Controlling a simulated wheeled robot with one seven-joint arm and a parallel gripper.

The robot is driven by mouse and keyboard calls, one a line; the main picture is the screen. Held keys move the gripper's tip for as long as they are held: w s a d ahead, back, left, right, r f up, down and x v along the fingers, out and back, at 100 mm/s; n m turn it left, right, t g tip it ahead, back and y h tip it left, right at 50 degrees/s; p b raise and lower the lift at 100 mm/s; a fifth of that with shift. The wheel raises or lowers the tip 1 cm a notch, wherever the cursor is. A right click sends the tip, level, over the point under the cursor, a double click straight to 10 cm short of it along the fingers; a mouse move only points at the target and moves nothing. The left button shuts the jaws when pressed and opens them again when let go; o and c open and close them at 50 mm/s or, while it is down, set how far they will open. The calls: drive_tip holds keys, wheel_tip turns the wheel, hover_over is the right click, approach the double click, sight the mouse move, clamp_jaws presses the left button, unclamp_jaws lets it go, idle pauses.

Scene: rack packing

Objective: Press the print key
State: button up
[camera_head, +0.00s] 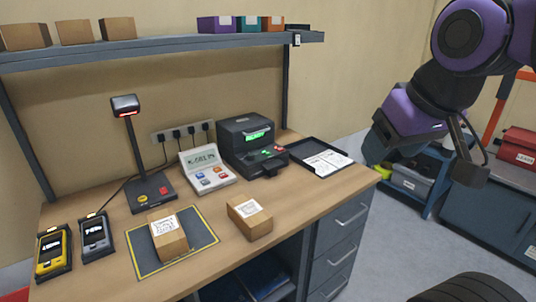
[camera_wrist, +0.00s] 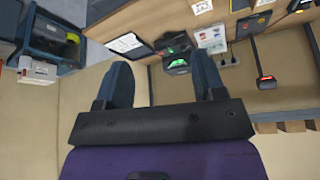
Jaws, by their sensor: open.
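A black label printer (camera_head: 246,138) stands at the back right of the workbench with a lit green display. A green key (camera_head: 266,154) and a red key (camera_head: 279,148) show on its front; their markings are too small to read. The printer (camera_wrist: 176,60) appears upside down in the wrist view, beyond and between my fingers. My gripper (camera_head: 428,160) is open and empty, raised to the right of the bench and well apart from the printer. Its two spread dark fingers (camera_wrist: 161,62) show in the wrist view.
Two boxes (camera_head: 250,217) (camera_head: 168,238) and two handheld devices (camera_head: 93,237) (camera_head: 53,252) sit forward. A shelf (camera_head: 170,47) overhangs the back.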

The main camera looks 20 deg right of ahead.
clamp_jaws()
idle(1.5)
